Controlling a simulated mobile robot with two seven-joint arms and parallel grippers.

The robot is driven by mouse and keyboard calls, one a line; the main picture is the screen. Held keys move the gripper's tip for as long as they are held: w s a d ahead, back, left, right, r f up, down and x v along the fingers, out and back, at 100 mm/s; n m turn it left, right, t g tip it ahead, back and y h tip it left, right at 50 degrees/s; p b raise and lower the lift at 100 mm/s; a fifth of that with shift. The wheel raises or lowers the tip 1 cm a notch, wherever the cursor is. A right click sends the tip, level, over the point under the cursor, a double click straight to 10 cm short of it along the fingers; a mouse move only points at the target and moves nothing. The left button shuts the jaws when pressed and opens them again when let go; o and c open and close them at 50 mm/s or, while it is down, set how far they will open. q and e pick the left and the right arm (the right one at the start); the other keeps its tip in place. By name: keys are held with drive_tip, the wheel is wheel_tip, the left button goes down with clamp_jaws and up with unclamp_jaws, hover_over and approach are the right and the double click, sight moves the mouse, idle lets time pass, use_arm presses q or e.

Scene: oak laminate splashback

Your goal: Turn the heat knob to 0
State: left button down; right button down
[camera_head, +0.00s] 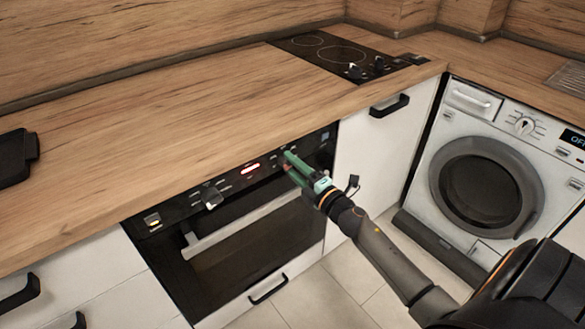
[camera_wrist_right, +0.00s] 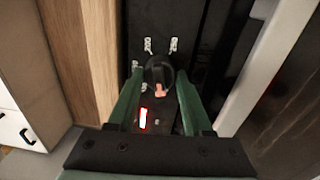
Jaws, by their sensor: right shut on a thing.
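The oven's control panel (camera_head: 180,212) runs under the counter edge in the head view. My right gripper (camera_head: 290,160) is at the right part of this panel, over the heat knob. In the right wrist view my right gripper (camera_wrist_right: 158,95) has one green finger on each side of the dark round heat knob (camera_wrist_right: 160,72) and is shut on it. The knob has a light reddish mark on its lower side; the setting it points at cannot be read. A second knob (camera_head: 212,198) shows on the left part of the panel. My left gripper is not in view.
The oven door handle (camera_head: 240,222) runs just below the panel. The lit red display (camera_head: 250,169) is between the knobs. The counter (camera_head: 190,110) is mostly bare, with a hob (camera_head: 335,55) at the back and a black object (camera_head: 15,155) at left. A washing machine (camera_head: 490,175) stands at right.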

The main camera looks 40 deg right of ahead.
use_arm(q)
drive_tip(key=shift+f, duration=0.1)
use_arm(e)
drive_tip(key=shift+n, duration=0.6)
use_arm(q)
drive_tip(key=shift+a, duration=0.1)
use_arm(e)
drive_tip(key=shift+c, duration=1.6)
unclamp_jaws()
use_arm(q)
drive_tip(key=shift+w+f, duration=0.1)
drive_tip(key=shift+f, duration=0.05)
use_arm(e)
drive_tip(key=s, duration=1.2)
drive_tip(key=shift+s+d+f, duration=0.3)
drive_tip(key=shift+d, duration=0.05)
